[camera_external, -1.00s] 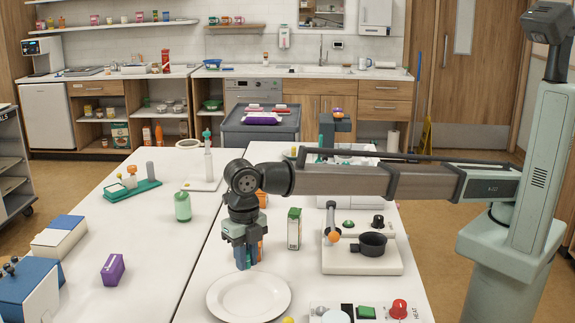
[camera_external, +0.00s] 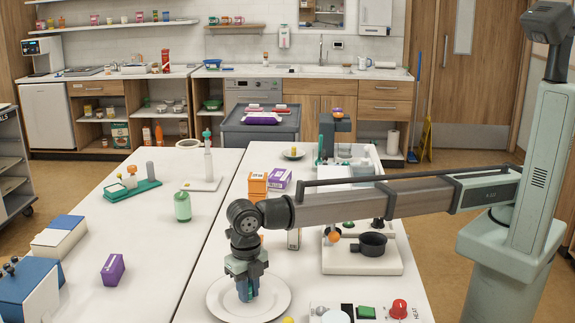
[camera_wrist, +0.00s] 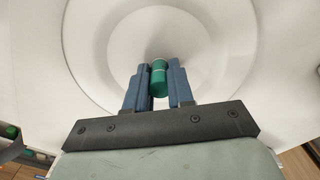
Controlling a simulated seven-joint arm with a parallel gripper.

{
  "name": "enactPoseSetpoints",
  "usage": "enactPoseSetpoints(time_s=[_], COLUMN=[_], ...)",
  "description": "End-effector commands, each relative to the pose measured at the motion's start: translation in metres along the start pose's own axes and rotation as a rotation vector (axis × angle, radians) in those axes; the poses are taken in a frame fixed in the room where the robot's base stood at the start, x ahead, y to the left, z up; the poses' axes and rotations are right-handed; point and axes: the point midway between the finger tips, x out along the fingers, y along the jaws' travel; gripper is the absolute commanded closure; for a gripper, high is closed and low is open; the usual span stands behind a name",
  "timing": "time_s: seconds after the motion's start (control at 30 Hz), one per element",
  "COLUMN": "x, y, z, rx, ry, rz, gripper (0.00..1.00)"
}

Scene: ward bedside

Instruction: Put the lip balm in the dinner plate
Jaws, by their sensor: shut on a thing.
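The white dinner plate (camera_external: 279,309) lies on the table at the front centre; its rim also shows in the wrist view (camera_wrist: 92,50). My gripper (camera_external: 247,292) is over the plate. In the wrist view my gripper (camera_wrist: 159,82) has its two blue fingers shut on a small green cylinder, the lip balm (camera_wrist: 159,80). The lip balm is held over the plate's middle. I cannot tell whether it touches the plate.
A stove-like board with a black pot (camera_external: 372,244) stands right of the plate. A panel with a red knob (camera_external: 399,308) is at the front right. Orange boxes (camera_external: 257,184) and a purple box (camera_external: 279,180) stand behind my arm. A purple box (camera_external: 113,268) lies on the left, with free table around it.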

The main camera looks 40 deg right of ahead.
Motion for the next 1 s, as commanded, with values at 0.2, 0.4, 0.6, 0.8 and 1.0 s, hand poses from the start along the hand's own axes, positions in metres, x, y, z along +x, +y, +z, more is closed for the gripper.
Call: enactPoseSetpoints(time_s=[0.2, 0.4, 0.6, 0.8, 1.0], x=[0.003, 0.002, 0.002, -0.001, -0.024], y=[0.0, 0.0, 0.0, 0.0, 0.001], z=[0.0, 0.0, 0.0, 0.0, 0.0], rx=[0.0, 0.0, 0.0, 0.0, 0.0], ry=[0.0, 0.0, 0.0, 0.0, -0.001], rz=[0.0, 0.0, 0.0, 0.0, 0.002], gripper=[1.0, 0.6, 0.52, 0.52, 0.52])
